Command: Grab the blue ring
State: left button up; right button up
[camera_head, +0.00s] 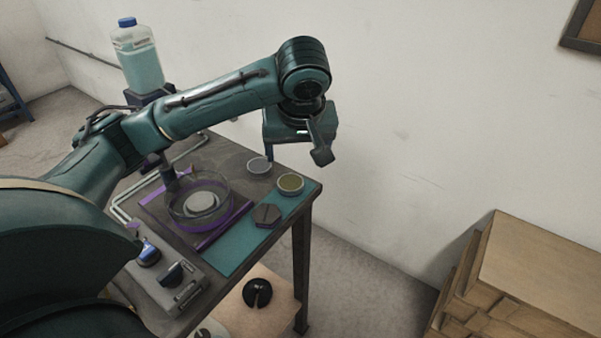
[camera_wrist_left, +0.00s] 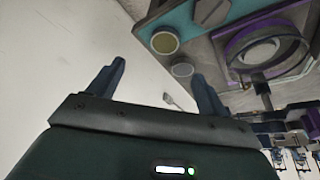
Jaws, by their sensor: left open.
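A small blue, rounded piece (camera_head: 148,253) sits on the grey control box at the table's near left; I cannot tell whether it is a ring or a knob. No other clear blue ring shows. A round glass dish (camera_head: 200,204) with a pale disc inside stands on a purple-edged plate; it also shows in the left wrist view (camera_wrist_left: 266,50). My left gripper (camera_head: 296,157) is open and empty, above and past the table's far right corner, well away from the blue piece. Its two fingers stand apart in the left wrist view (camera_wrist_left: 158,72). My right gripper is not in view.
A teal mat (camera_head: 232,255) holds a dark hexagonal piece (camera_head: 266,216) and an olive-filled round dish (camera_head: 291,184). A grey dish (camera_head: 259,165) is nearby. A blue-capped bottle (camera_head: 138,58) stands behind my left arm. Wooden boxes (camera_head: 530,265) stand at right.

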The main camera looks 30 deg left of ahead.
pick_arm(q)
send_over(290, 182)
jog(key=s+d, duration=0.1)
jog(key=d, duration=0.1)
jog(key=f, duration=0.7)
jog(key=shift+s+d, duration=0.1)
jog(key=shift+s, duration=0.1)
jog(key=shift+s+a+x, duration=0.1)
jog(key=shift+a+x, duration=0.05)
jog(key=shift+x, duration=1.15)
jog(key=shift+s+a+x, duration=0.1)
jog(key=shift+x, duration=1.25)
jog(key=shift+c, duration=0.4)
jog(key=c, duration=1.1)
